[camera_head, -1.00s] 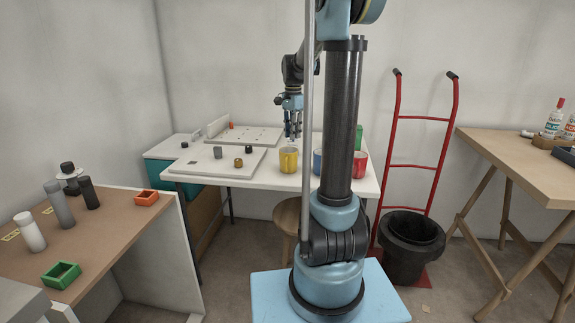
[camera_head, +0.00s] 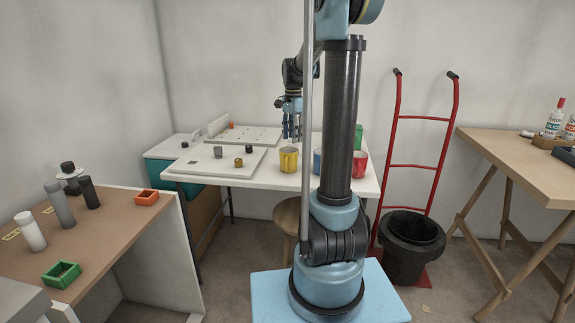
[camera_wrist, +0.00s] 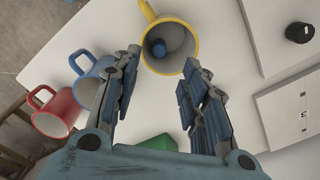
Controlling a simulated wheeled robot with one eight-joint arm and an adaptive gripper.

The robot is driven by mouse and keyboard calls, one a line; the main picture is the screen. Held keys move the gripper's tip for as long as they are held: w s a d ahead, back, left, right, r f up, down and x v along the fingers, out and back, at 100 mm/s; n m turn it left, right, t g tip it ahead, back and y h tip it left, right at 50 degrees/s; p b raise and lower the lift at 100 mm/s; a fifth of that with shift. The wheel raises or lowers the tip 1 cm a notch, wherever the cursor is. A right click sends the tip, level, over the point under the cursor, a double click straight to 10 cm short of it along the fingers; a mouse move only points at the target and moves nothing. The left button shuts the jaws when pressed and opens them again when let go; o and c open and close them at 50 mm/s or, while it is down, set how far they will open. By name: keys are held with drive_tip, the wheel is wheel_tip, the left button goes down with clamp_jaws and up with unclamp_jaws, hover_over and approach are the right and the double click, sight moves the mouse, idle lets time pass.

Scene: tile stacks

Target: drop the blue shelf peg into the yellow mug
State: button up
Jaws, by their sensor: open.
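The yellow mug (camera_head: 288,160) stands upright on the white table, and it also shows from above in the wrist view (camera_wrist: 191,27). The blue shelf peg (camera_wrist: 158,47) is inside the yellow mug in the wrist view, near its inner wall. The head view does not show the peg. My gripper (camera_head: 291,138) is above the table by the yellow mug. In the wrist view my gripper (camera_wrist: 165,82) is open, its fingers apart with nothing between them, and the mug shows beyond the fingertips.
A blue mug (camera_wrist: 88,88) and a red mug (camera_wrist: 55,115) stand beside the yellow one. A green block (camera_wrist: 158,142) lies near the gripper. White boards (camera_head: 238,172) with small pegs lie to the left. A red hand truck (camera_head: 393,140) stands right of the table.

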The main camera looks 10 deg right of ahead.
wheel_tip(320, 180, up, 12)
idle(0.6)
drive_tip(key=shift+f, duration=0.1)
drive_tip(key=s+f+n+t, duration=0.1)
drive_tip(key=s+f+n, duration=0.25)
drive_tip(key=s, duration=0.65)
drive_tip(key=s+f+n, duration=0.3)
drive_tip(key=s+f, duration=0.2)
drive_tip(key=s, duration=0.5)
drive_tip(key=s+f+n+t, duration=0.1)
drive_tip(key=s+f+n, duration=0.5)
drive_tip(key=s+f, duration=0.8)
drive_tip(key=shift+s+f, duration=0.4)
drive_tip(key=shift+f, duration=0.25)
drive_tip(key=shift+n, duration=0.25)
drive_tip(key=shift+w+f, duration=0.2)
drive_tip(key=shift+w, duration=0.25)
